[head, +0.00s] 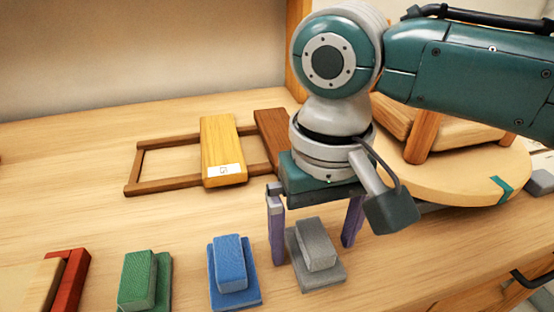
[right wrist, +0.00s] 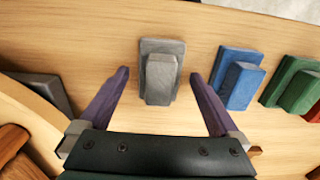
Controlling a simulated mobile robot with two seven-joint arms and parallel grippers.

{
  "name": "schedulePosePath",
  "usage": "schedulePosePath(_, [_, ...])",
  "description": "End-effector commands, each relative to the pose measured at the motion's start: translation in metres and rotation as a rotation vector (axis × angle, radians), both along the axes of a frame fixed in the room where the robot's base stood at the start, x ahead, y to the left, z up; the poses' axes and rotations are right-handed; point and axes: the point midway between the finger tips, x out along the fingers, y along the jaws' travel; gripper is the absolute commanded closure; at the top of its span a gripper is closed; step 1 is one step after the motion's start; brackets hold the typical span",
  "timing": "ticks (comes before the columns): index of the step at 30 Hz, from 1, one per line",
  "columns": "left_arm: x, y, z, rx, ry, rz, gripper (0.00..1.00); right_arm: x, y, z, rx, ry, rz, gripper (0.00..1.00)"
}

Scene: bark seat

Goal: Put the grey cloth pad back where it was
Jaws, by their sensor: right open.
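The grey cloth pad (head: 316,250) lies on the wooden table near the front, a block-shaped grip on a flat base. It also shows in the right wrist view (right wrist: 161,75), upper middle. My right gripper (head: 312,245) is open above the table, its two purple fingers apart on either side of the pad in the head view. In the right wrist view the right gripper (right wrist: 165,90) has its fingers wide apart, with the pad between and slightly beyond the tips and clear space on both sides. My left gripper is not in view.
A blue pad (head: 231,270) and a green pad (head: 146,280) stand in a row left of the grey one. A red-and-tan wooden piece (head: 70,280) is further left. A brown frame with a yellow block (head: 223,150) lies behind. A round wooden seat (head: 465,180) is at right.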

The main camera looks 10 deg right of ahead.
Motion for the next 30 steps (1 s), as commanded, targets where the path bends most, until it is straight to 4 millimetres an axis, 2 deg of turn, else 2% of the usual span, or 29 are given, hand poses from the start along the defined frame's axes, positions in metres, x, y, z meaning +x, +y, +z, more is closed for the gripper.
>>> schedulePosePath(4, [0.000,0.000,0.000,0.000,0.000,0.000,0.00,0.000,0.000,0.001,0.000,-0.001,0.000,0.02])
schedulePosePath(7, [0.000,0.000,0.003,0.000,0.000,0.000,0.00,0.001,0.000,0.009,0.001,-0.002,0.001,0.02])
schedulePosePath(21, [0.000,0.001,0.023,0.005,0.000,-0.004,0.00,0.001,0.001,0.105,0.002,-0.003,0.001,0.02])
schedulePosePath(25, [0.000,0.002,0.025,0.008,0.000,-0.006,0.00,0.001,0.001,0.119,0.002,-0.001,-0.001,0.02])
schedulePosePath(30, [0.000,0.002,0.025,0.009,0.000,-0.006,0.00,0.000,0.001,0.123,0.002,0.000,0.001,0.02])
